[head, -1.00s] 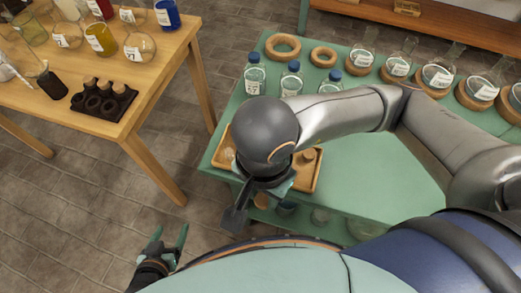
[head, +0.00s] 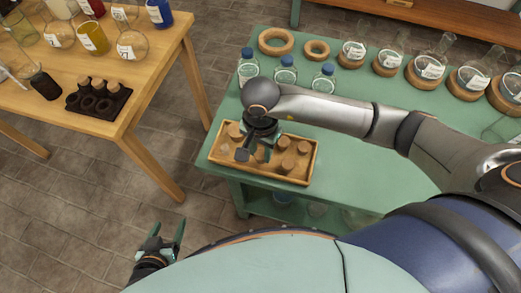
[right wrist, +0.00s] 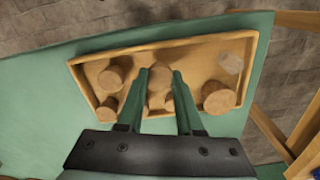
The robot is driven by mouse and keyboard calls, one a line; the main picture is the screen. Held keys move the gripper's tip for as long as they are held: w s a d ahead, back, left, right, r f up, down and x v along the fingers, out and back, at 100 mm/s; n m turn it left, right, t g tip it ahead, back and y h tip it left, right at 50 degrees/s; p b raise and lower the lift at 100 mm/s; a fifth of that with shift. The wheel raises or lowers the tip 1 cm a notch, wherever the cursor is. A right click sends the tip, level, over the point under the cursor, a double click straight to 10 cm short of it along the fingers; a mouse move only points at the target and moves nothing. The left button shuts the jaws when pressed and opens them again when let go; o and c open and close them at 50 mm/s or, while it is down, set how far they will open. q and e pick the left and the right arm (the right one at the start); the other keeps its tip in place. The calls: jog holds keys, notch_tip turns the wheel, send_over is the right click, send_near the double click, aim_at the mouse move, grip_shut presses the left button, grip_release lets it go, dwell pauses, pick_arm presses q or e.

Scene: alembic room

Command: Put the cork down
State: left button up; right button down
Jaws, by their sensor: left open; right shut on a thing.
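A shallow wooden tray (head: 262,177) with several corks lies on the near left part of the green table (head: 375,165). My right gripper (head: 256,148) is over the tray; its fingers (right wrist: 160,76) point down into it in the right wrist view. They are shut on a cork (right wrist: 160,69), which is partly hidden between them. Other corks stand beside the fingers, among them a large one (right wrist: 218,97) and another (right wrist: 113,77). I cannot tell whether the held cork touches the tray floor. My left gripper (head: 165,238) is open and empty, low over the floor.
Blue-capped bottles (head: 285,72) stand behind the tray. Cork rings (head: 276,41) and round flasks on rings (head: 430,70) line the table's back. A wooden table (head: 130,105) at left carries glassware and a dark rack (head: 98,98). The green table right of the tray is clear.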

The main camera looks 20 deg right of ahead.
aim_at(260, 155)
jog(key=shift+f, duration=0.55)
jog(key=shift+f, duration=0.1)
jog(key=shift+f, duration=0.15)
jog(key=c, duration=0.6)
grip_release()
jog(key=shift+o, duration=0.2)
notch_tip(260, 155, up, 13)
jog(key=shift+f+b, duration=0.2)
jog(key=shift+b, duration=0.25)
